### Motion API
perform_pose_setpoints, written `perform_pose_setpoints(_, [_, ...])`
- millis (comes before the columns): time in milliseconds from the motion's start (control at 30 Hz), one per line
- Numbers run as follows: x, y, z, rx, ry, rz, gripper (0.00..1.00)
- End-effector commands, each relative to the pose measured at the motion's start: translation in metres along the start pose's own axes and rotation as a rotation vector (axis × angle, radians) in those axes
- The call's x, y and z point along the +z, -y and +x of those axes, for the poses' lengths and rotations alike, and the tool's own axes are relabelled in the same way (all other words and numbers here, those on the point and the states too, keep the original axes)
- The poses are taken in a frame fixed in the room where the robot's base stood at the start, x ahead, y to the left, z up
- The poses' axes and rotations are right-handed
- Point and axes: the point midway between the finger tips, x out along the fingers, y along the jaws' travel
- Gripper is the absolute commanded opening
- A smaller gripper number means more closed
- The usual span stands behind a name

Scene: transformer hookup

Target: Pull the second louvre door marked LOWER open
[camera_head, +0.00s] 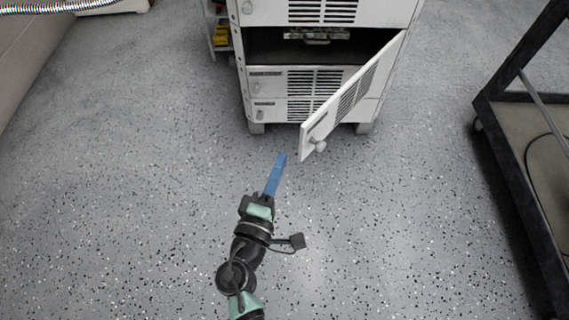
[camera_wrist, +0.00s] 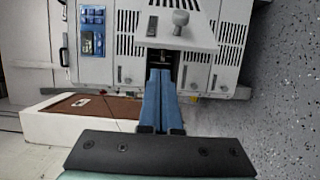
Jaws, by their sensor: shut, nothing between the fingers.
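A white cabinet (camera_head: 246,60) stands at the top centre of the head view, with several louvred doors stacked on its front. One louvre door (camera_head: 352,97) stands partly open, hinged at its right side. Its round knob (camera_head: 320,146) is near its free edge; the door (camera_wrist: 160,22) and knob (camera_wrist: 180,18) also show in the wrist view. The compartment (camera_head: 315,50) behind it is dark. Two louvre doors (camera_head: 275,80) (camera_head: 275,110) below are shut. Their labels are too small to read. My gripper (camera_head: 281,157) is shut and empty, just left of the knob and apart from it.
A dark-framed cart (camera_head: 510,130) stands at the right. Shelving with yellow items (camera_head: 221,37) is left of the cabinet. A wall (camera_head: 30,50) runs along the far left. The speckled floor in front is clear. A white box with a brown top (camera_wrist: 90,108) shows in the wrist view.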

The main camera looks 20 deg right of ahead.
Motion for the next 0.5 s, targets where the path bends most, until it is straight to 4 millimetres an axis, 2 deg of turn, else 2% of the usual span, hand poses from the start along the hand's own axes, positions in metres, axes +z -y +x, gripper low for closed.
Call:
perform_pose_setpoints(200, [0.000,0.001,0.047,0.003,0.004,0.005,0.00])
perform_pose_setpoints(400, [0.002,0.001,0.081,0.002,0.002,0.004,0.00])
perform_pose_setpoints(500, [0.018,0.001,0.071,-0.001,0.003,0.001,0.00])
